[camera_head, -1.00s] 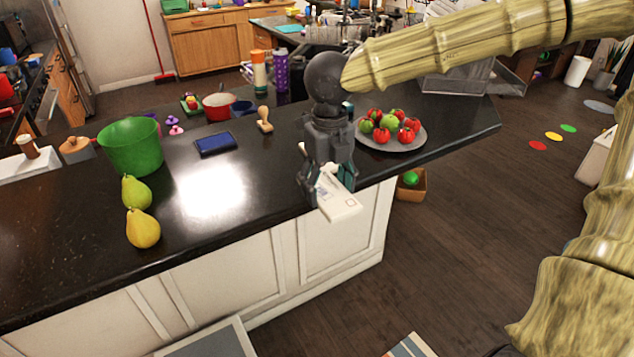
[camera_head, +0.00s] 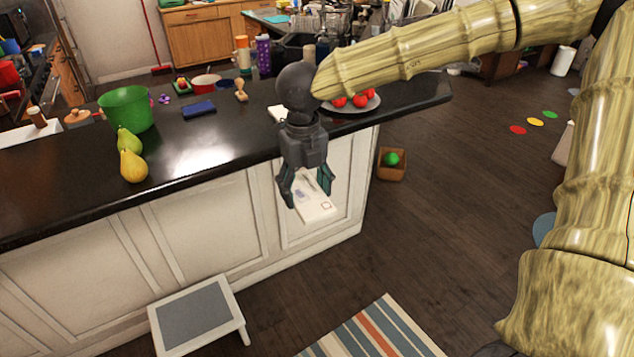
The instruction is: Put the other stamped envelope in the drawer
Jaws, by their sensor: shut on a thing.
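My gripper (camera_head: 308,194) points down in front of the counter's front face. The fingers hide part of the envelope. A white flat thing (camera_head: 277,113) lies on the counter behind my gripper, partly hidden; I cannot tell if it is an envelope. I cannot make out an open drawer.
The dark counter (camera_head: 200,150) holds a green bucket (camera_head: 126,109), two pears (camera_head: 132,166), a blue pad (camera_head: 199,109), a wooden stamp (camera_head: 241,90) and a plate of tomatoes (camera_head: 360,101). A step stool (camera_head: 197,315) and striped rug (camera_head: 375,330) are on the floor.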

